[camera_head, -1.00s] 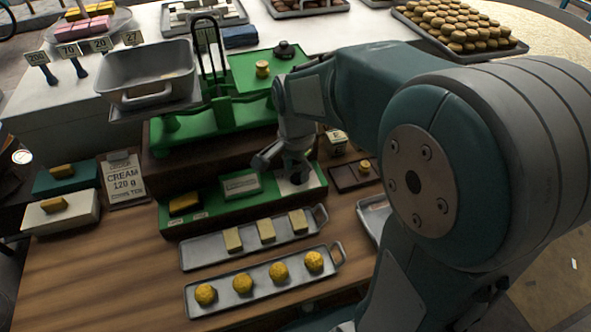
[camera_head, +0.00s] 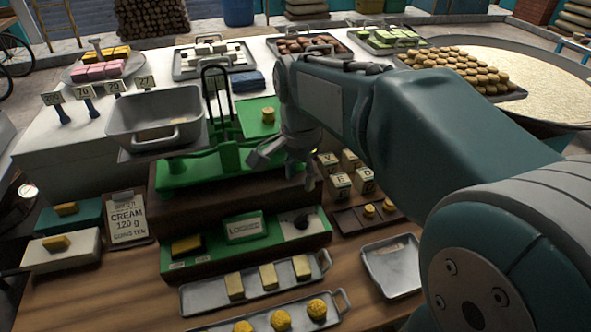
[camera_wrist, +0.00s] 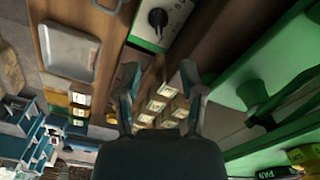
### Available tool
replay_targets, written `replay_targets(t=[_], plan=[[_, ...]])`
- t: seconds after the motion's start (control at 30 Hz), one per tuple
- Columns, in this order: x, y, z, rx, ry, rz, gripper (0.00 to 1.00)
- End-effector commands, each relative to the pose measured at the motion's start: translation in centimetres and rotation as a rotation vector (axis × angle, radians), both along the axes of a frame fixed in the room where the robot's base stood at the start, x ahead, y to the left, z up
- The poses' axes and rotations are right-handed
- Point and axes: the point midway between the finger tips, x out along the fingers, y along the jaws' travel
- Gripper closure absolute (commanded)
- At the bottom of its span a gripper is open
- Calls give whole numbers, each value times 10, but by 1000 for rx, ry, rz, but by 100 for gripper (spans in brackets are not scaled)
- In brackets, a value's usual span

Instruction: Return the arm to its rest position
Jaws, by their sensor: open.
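My gripper (camera_head: 283,161) hangs in front of the right part of the green balance scale (camera_head: 190,172) in the head view, above the green box with the "LOCKED" label (camera_head: 245,227). Its fingers are spread and hold nothing. In the wrist view my gripper (camera_wrist: 162,84) shows two parted fingers, with small lettered cubes (camera_wrist: 158,104) beyond them. The dark knob (camera_head: 301,221) on the green box is below the gripper and apart from it. The knob also shows in the wrist view (camera_wrist: 158,17). My arm hides part of the scale's right side.
A grey pan (camera_head: 155,118) sits on the scale's left. Trays of yellow blocks (camera_head: 235,287) and yellow balls (camera_head: 280,319) lie in front. An empty metal tray (camera_head: 393,266) lies at right. Lettered cubes (camera_head: 340,187) stand near the gripper. A clipboard (camera_head: 128,218) is at left.

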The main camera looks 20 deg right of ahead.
Motion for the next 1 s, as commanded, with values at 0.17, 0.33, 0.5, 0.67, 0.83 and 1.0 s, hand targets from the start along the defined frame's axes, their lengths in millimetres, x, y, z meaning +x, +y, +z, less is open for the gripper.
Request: replay_targets(t=[0.17,0.33,0.5,0.67,0.83,1.0], plan=[[-1,0,0,0,-2,5,49],[-22,-1,7,-3,-66,132,49],[-59,-2,12,-35,-186,390,49],[-93,-4,9,-94,-294,634,49],[-123,-5,0,-182,-391,873,49],[-139,-5,-8,-247,-439,1014,49]])
